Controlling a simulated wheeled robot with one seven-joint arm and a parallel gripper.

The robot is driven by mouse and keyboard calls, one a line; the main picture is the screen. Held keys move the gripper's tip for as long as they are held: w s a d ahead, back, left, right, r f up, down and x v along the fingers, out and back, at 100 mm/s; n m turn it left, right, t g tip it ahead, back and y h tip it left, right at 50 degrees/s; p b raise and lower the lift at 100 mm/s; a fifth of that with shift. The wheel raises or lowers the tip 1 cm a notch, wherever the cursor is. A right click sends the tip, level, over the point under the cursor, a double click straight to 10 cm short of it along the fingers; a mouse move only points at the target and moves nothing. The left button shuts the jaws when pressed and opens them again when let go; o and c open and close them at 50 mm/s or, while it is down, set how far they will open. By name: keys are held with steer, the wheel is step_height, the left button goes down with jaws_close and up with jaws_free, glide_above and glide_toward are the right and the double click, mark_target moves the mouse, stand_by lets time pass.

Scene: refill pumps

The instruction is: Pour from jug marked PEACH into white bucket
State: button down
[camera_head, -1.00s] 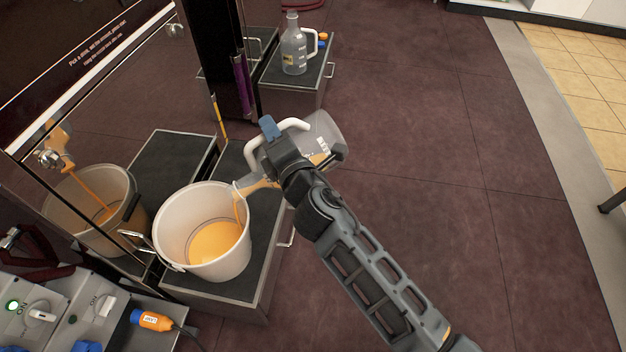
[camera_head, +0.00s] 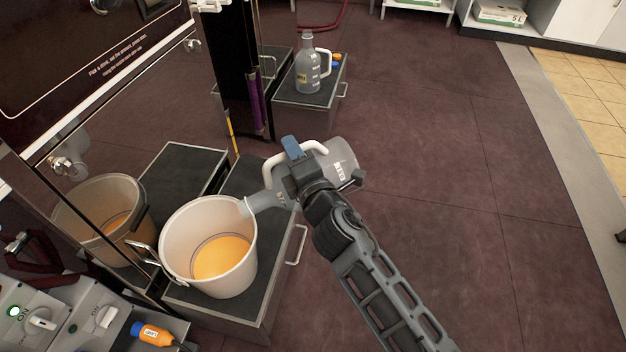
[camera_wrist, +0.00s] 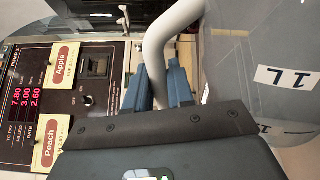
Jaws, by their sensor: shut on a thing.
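My gripper (camera_head: 296,160) is shut on the white handle of a clear jug (camera_head: 340,155). The handle (camera_wrist: 158,60) and the jug's wall with a 1L mark (camera_wrist: 285,78) show in the wrist view. The jug is tipped on its side, its neck pointing left at the rim of the white bucket (camera_head: 175,225). No stream shows from its mouth now, and its body looks empty, though the gripper hides part of it. The bucket stands upright on a dark-topped drawer unit and holds orange liquid (camera_head: 221,258). I cannot read a PEACH mark on the held jug.
A second jug (camera_head: 309,68) stands upright on a farther drawer unit (camera_head: 318,98). A mirror-like panel reflects the bucket at left. Switches (camera_head: 40,318) and an orange-and-blue plug (camera_head: 150,333) are at lower left. Peach (camera_wrist: 50,143) and Apple (camera_wrist: 62,65) labels show on a panel. Floor at right is clear.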

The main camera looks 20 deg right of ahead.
steer(key=shift+d+f+m, duration=0.8)
steer(key=shift+d+f, duration=0.1)
steer(key=shift+d, duration=0.15)
steer(key=m+b, duration=0.1)
steer(key=m, duration=0.1)
steer(key=d+f+m, duration=0.1)
steer(key=f+m+b, duration=0.1)
steer(key=m, duration=0.1)
steer(key=shift+d+f+m+b, duration=0.15)
steer(key=shift+d+m+b, duration=0.15)
steer(key=shift+b, duration=0.05)
steer(key=m, duration=0.2)
steer(key=d+f+m, duration=0.1)
steer(key=m, duration=0.2)
steer(key=d+f+m, duration=0.1)
steer(key=m, duration=0.1)
steer(key=shift+f+m+p, duration=0.2)
steer(key=shift+m+p, duration=0.2)
steer(key=shift+m, duration=0.4)
steer(key=shift+d+r, duration=0.1)
